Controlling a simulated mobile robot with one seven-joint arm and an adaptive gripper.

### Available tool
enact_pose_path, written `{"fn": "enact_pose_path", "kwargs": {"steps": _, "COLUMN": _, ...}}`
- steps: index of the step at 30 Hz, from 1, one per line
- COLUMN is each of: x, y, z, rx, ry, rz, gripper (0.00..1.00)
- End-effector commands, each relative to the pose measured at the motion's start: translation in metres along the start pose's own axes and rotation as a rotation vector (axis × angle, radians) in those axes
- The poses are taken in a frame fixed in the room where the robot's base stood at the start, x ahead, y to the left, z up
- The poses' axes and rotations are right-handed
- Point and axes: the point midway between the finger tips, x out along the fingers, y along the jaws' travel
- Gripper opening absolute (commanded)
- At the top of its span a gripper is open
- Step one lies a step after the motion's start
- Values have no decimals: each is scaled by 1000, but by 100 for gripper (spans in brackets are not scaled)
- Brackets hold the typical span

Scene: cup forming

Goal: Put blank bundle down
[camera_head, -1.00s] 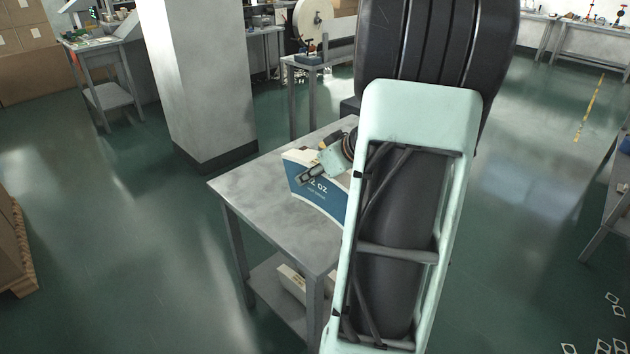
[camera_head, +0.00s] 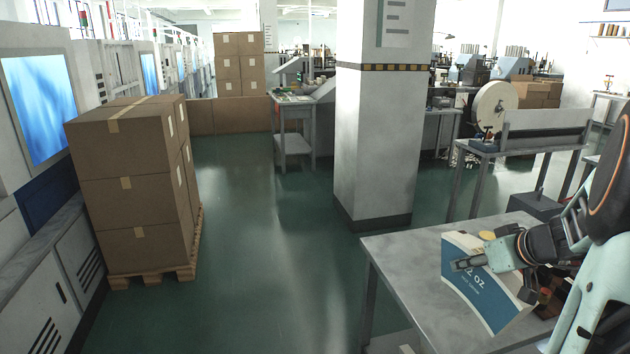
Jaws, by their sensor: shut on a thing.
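The blank bundle (camera_head: 483,297) is a stack of curved cup blanks, white with a blue printed face reading "oz". It is at the lower right, tilted, over or on the grey metal table (camera_head: 396,256). My gripper (camera_head: 466,264) is shut on the bundle's upper part, one finger lying across the printed face. The other finger is hidden behind the bundle. I cannot tell whether the bundle's lower edge touches the table top.
Small brown and dark items sit behind the bundle, partly hidden by my arm. A white pillar (camera_head: 380,140) stands behind the table. Stacked cartons (camera_head: 132,185) on a pallet (camera_head: 152,270) stand at the left. The table's left part and the floor between are clear.

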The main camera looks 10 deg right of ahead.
Motion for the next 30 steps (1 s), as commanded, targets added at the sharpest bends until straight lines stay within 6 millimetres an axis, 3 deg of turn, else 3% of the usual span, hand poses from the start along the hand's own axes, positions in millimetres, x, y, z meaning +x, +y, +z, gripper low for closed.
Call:
{"fn": "enact_pose_path", "kwargs": {"steps": 4, "x": 8, "y": -24, "z": -13, "rx": -17, "ry": 6, "rz": -15, "gripper": 0}}
{"fn": "enact_pose_path", "kwargs": {"steps": 7, "x": 16, "y": -54, "z": -24, "rx": -31, "ry": 10, "rz": -31, "gripper": 0}}
{"fn": "enact_pose_path", "kwargs": {"steps": 15, "x": 37, "y": -167, "z": -46, "rx": -81, "ry": 14, "rz": -85, "gripper": 0}}
{"fn": "enact_pose_path", "kwargs": {"steps": 21, "x": 40, "y": -233, "z": -46, "rx": -109, "ry": 11, "rz": -113, "gripper": 0}}
{"fn": "enact_pose_path", "kwargs": {"steps": 30, "x": 38, "y": -287, "z": -37, "rx": -136, "ry": 4, "rz": -135, "gripper": 0}}
